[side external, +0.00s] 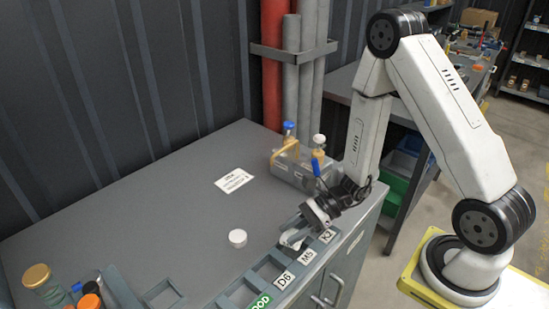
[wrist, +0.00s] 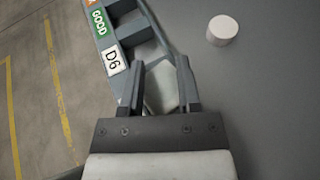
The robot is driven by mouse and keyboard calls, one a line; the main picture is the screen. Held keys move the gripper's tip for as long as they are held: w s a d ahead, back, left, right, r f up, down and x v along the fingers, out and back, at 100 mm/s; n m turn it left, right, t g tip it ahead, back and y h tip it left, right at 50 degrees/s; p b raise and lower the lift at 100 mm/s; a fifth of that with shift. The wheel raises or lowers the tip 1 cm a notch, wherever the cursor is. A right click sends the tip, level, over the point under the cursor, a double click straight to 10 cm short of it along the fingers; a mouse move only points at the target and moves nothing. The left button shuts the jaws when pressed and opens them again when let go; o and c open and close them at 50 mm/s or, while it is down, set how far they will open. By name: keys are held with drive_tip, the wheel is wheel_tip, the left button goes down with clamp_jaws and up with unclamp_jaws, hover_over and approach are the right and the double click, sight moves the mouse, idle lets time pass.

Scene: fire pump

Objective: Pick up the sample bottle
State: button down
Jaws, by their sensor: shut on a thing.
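My gripper (side external: 296,228) is low over the slotted rack at the front edge of the bench. In the wrist view my gripper (wrist: 160,66) has its two fingers on either side of a pale, greyish thing, which I take to be the sample bottle (wrist: 161,88). It also shows as a pale shape under the fingers in the side view (side external: 292,238). The fingers and gripper body hide much of it. It is beside the label D6 in the wrist view. I cannot tell whether it still touches the rack.
The labelled rack (wrist: 137,36) runs along the bench edge. A small white round piece (side external: 237,238) stands on the grey bench top (side external: 170,220). A metal carrier (side external: 290,172) with capped items stands behind my gripper. A gold-lidded jar (side external: 37,276) is at lower left.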

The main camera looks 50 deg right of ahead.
drive_tip(key=shift+r, duration=4.6)
